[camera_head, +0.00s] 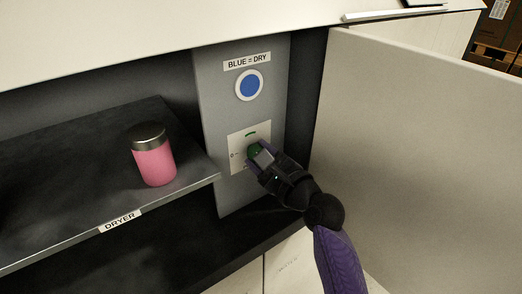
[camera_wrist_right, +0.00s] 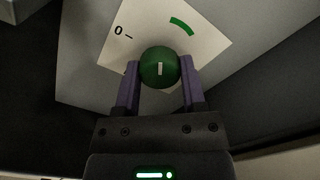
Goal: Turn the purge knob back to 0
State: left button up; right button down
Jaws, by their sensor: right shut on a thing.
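The purge knob is a round green knob (camera_wrist_right: 159,67) with a short white pointer line, mounted on a white dial plate (camera_head: 236,139). In the right wrist view the plate (camera_wrist_right: 200,48) carries a "0" with a tick at its left and a green arc at its upper right. The pointer line stands upright in that view, between the 0 tick and the arc's side, not in line with the tick. My right gripper (camera_head: 257,151) is shut on the knob, one finger on each side, also in the right wrist view (camera_wrist_right: 159,80). My left gripper is not in view.
A grey panel (camera_head: 213,115) holds the plate, with a blue round indicator (camera_head: 249,86) under a "BLUE = DRY" label (camera_head: 247,61). A pink jar with a metal lid (camera_head: 154,158) stands on the dark shelf labelled "DRYER" (camera_head: 120,221). A large pale door (camera_head: 420,150) stands open at right.

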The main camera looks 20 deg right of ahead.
jog(key=n+p, duration=0.2)
jog(key=n, duration=0.9)
jog(key=shift+n, duration=0.3)
dwell(0.4)
jog(key=shift+c, duration=0.8)
grip_release()
jog(key=b+v, duration=0.2)
jog(key=v, duration=0.8)
